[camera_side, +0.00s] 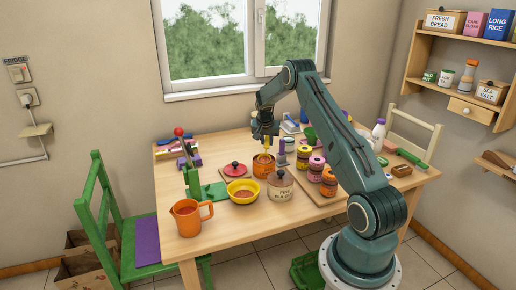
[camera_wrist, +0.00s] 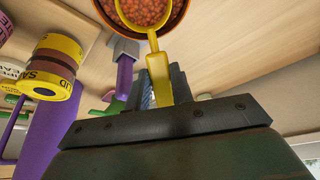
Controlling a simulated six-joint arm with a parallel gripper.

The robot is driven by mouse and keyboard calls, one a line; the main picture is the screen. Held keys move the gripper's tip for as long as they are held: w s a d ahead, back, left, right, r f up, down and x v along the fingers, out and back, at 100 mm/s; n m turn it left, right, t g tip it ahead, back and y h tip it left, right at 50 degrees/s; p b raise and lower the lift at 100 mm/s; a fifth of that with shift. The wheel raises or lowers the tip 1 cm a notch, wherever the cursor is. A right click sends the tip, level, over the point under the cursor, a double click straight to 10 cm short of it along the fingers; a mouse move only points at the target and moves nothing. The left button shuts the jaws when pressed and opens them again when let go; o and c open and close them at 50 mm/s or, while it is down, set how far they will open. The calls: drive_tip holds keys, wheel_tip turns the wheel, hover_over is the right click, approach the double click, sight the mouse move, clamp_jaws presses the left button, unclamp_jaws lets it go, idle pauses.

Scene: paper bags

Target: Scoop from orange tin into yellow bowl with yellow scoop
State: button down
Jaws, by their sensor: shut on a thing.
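My gripper (camera_side: 265,138) points down above the orange tin (camera_side: 263,170) in the side view. It is shut on the handle of the yellow scoop (camera_wrist: 158,72). In the wrist view the scoop's round bowl is at the top edge, inside or just over the mouth of the orange tin (camera_wrist: 184,14), with reddish-brown pieces in it. How deep the scoop sits is hard to tell. The yellow bowl (camera_side: 243,199) stands on the table to the left of the tin and a little nearer the camera, with some reddish-brown contents inside.
An orange jug (camera_side: 188,217) is at the front left corner. A red-knobbed lid (camera_side: 235,169) lies behind the bowl. Several small stacked jars (camera_side: 316,168) are right of the tin, beside my arm.

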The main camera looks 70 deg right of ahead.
sight(268, 137)
drive_tip(key=shift+r, duration=0.15)
drive_tip(key=shift+r, duration=1.95)
drive_tip(key=shift+w+d+r+g+y, duration=0.1)
drive_tip(key=shift+w+d+g+y, duration=0.05)
drive_tip(key=shift+d+y, duration=0.5)
drive_tip(key=shift+w+d+r+g+y, duration=0.15)
drive_tip(key=shift+d+y, duration=0.25)
drive_tip(key=shift+y, duration=0.35)
drive_tip(key=shift+d, duration=0.15)
drive_tip(key=shift+d+y, duration=0.1)
drive_tip(key=shift+y, duration=0.4)
